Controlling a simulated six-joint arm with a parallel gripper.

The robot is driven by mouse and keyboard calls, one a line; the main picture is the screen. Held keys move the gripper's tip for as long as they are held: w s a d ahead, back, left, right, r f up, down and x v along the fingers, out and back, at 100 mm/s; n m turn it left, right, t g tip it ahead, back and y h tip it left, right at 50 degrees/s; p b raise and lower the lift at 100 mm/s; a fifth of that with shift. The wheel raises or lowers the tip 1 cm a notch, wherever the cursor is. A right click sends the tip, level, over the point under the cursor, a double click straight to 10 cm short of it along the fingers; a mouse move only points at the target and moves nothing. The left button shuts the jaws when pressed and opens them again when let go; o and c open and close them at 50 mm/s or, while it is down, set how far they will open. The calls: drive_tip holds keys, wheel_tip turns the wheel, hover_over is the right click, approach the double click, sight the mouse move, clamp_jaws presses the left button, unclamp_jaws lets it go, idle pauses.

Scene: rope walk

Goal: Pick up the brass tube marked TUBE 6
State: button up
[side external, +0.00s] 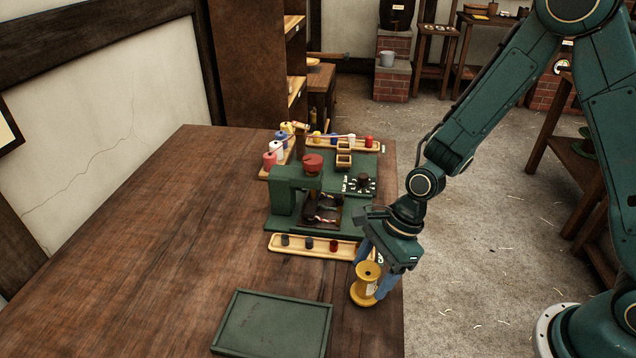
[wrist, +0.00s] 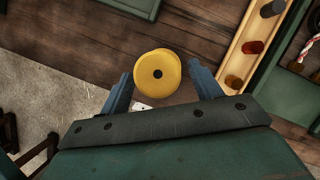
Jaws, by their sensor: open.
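A yellow, brass-coloured spool-shaped tube (side external: 366,284) with wide round ends stands upright near the table's right edge. No marking can be read on it. My gripper (side external: 376,272) is over it, pointing down, with blue fingers beside the spool. In the wrist view the round yellow top (wrist: 157,72) with a dark centre hole lies between the tips of my open gripper (wrist: 161,70). Gaps show on both sides, so it is not clasped. A small white label (wrist: 140,106) shows beside it, partly hidden by the gripper.
A wooden tray (side external: 296,251) with small dark and red cylinders lies close behind, before a green machine (side external: 286,200). Spools of several colours stand farther back. A flat green tray (side external: 270,322) lies front left. The left of the wooden table (side external: 150,250) is clear.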

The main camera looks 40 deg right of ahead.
drive_tip(key=shift+x, duration=1.45)
drive_tip(key=shift+c, duration=0.2)
drive_tip(key=c, duration=1.1)
